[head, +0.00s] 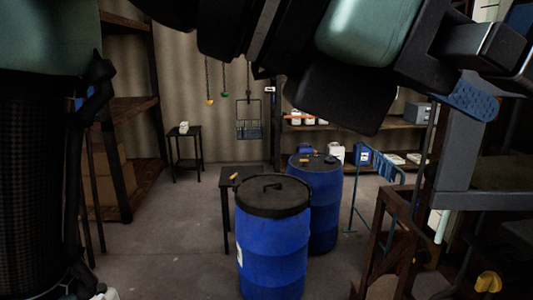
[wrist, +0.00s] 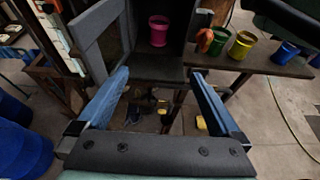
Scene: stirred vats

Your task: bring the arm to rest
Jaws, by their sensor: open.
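My arm crosses the top of the head view from the left to the upper right, bent and raised. My gripper (wrist: 158,74) is open, with its two blue fingers apart and nothing between them. One blue finger also shows at the right of the head view (head: 474,97), near a grey metal frame (head: 455,190). In the wrist view the fingers point towards a dark shelf (wrist: 160,68) that bears a pink cup (wrist: 158,32). I cannot tell whether a finger touches the frame or the shelf.
Two blue drums (head: 272,245) (head: 326,215) stand in mid-floor, the nearer one lidded in black. Yellow (wrist: 241,46) and blue (wrist: 285,53) cups stand on a bench at the right. A wire basket (head: 249,127) hangs at the back.

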